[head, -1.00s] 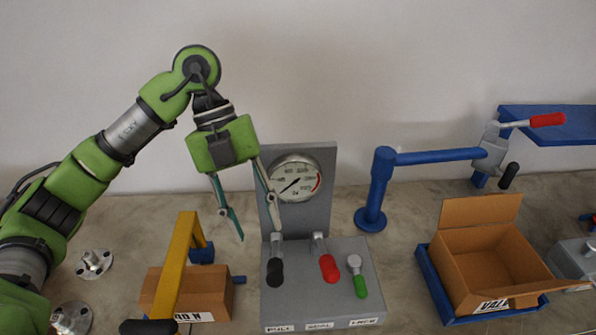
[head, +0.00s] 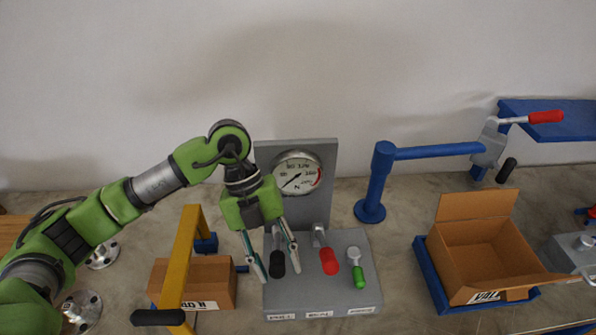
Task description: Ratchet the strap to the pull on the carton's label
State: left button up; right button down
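My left gripper (head: 281,275) is open. Its two fingers point down, one on each side of the black-handled lever (head: 278,262) on the grey tensioner console (head: 320,292); I cannot tell whether they touch it. A red-handled lever (head: 328,261) and a green-handled one (head: 359,276) stand to its right. A round dial gauge (head: 297,173) is on the upright panel behind, its needle pointing lower left. A closed carton (head: 205,283) with a partly hidden label sits left of the console, under a yellow arm (head: 182,255). My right gripper is not in view.
An open carton (head: 481,262) with a partly readable label sits in a blue tray (head: 433,278) at the right. A blue post with an arm (head: 377,185) and a red-handled clamp (head: 490,145) stand behind it. Metal flanges (head: 103,256) lie at the left. Bench between console and tray is clear.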

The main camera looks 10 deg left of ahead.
pick_arm(q)
grip_shut()
dwell(1.2)
